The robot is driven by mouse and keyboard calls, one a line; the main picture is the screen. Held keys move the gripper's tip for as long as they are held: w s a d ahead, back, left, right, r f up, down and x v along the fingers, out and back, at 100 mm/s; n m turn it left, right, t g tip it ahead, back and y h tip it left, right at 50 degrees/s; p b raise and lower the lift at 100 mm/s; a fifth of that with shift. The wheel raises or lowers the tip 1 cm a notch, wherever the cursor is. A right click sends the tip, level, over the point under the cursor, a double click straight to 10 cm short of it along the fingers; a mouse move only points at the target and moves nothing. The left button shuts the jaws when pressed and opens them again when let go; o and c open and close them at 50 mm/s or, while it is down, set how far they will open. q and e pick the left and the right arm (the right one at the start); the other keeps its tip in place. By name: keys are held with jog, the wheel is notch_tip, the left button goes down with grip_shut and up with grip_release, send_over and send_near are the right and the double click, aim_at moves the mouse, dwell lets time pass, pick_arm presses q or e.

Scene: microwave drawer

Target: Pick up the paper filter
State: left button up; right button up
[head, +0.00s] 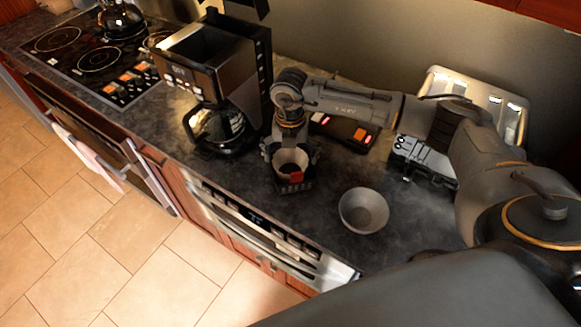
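A pale, open-topped cup shape (291,157), which looks like the paper filter, sits in the middle of the counter. Dark parts surround its lower side, with a red patch at its front. My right gripper (291,170) reaches down over it from behind, with dark finger parts to its left and right. I cannot tell whether the fingers touch or grip it. A grey flared bowl (363,210) stands apart to the right; it has a flat bottom and is empty. My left gripper is not in view.
A coffee maker (205,62) with a glass carafe (219,127) stands left of the gripper. A cooktop (90,48) lies far left. The counter's front edge runs above a built-in drawer appliance (262,232).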

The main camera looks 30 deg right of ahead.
jog(key=c, duration=0.7)
